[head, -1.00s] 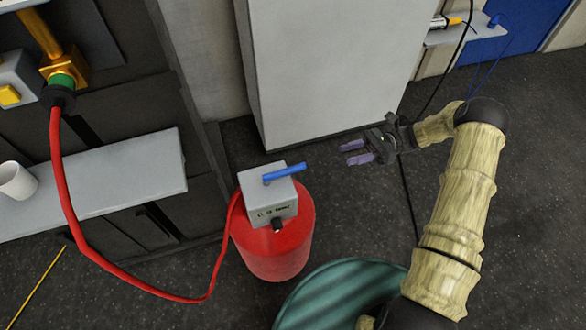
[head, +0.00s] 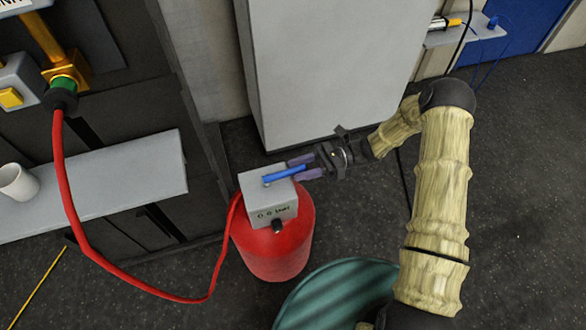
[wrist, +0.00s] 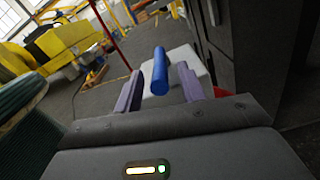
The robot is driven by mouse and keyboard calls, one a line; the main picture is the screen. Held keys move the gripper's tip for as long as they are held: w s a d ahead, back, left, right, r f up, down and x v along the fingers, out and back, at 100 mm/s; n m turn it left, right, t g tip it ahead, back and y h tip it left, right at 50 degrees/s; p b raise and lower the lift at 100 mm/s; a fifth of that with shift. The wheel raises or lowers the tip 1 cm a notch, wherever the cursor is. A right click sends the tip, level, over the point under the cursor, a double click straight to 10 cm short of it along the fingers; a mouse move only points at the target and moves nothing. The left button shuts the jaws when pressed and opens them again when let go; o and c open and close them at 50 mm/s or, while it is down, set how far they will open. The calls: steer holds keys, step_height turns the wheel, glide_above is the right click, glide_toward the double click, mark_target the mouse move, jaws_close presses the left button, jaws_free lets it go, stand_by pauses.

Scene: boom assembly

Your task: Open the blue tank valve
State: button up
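The blue valve handle (head: 283,174) sticks out to the right from the top of a grey box (head: 265,202) on the red tank (head: 277,245). My gripper (head: 301,168) is at the free end of the handle, its two purple fingers open on either side of it. In the wrist view the blue handle (wrist: 160,72) stands between the two fingers (wrist: 160,92), with a visible gap to each. The grey box (wrist: 187,58) shows behind it, and a bit of the red tank shows at its right.
A red hose (head: 85,240) runs from the tank to a green and black fitting (head: 62,88) at the left. A grey shelf (head: 100,180) holds a white cup (head: 18,180). A tall grey cabinet (head: 325,70) stands behind the tank. A teal round object (head: 335,298) lies in front.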

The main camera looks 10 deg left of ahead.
mark_target(285, 175)
steer(key=shift+x, duration=1.3)
steer(key=shift+d, duration=0.1)
jaws_close()
